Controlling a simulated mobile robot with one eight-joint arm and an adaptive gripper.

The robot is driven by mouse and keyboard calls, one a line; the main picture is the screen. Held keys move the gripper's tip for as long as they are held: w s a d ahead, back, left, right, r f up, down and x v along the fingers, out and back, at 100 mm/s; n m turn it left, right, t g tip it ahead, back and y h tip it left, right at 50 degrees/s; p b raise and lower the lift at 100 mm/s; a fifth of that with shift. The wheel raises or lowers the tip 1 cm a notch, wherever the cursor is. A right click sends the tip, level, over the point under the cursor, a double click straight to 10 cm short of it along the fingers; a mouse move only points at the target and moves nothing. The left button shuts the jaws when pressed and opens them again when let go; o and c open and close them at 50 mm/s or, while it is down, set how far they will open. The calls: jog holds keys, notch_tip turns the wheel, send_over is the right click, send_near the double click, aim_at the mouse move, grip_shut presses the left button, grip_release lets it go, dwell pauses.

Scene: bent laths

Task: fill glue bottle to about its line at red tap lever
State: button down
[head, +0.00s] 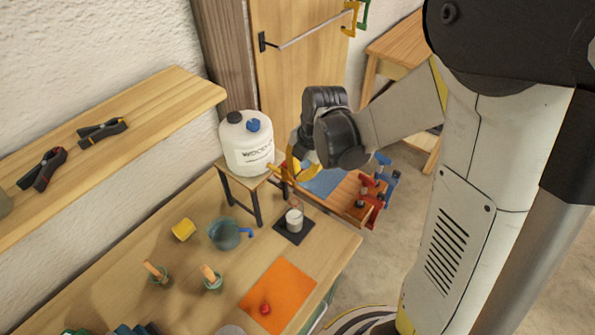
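A white glue container (246,146) with a dark cap and a blue knob stands on a small wooden stand at the back of the bench. A small pale bottle (294,220) stands upright on a dark square pad (291,236) in front of the stand. A fill line or glue level on it is too small to make out. My gripper (287,173) is beside the right side of the container, above and behind the bottle. Its fingers are small and seen side-on, so their opening is unclear. I cannot make out the red tap lever clearly there.
A blue-grey vessel (224,234), a yellow cup (183,229) and two brush jars (212,280) stand left of the bottle. A red cap-like piece (265,309) lies on an orange mat (283,285). Red and blue clamps (372,193) are at the right.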

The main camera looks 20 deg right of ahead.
jog(key=shift+d+f+t+y+b, duration=0.1)
jog(key=shift+f+t+y+b, duration=0.4)
jog(key=shift+b, duration=0.4)
jog(key=shift+f+b, duration=0.2)
jog(key=shift+b, duration=0.1)
jog(key=shift+r, duration=0.1)
dwell(3.0)
jog(key=shift+r+p, duration=0.6)
jog(key=shift+r, duration=0.2)
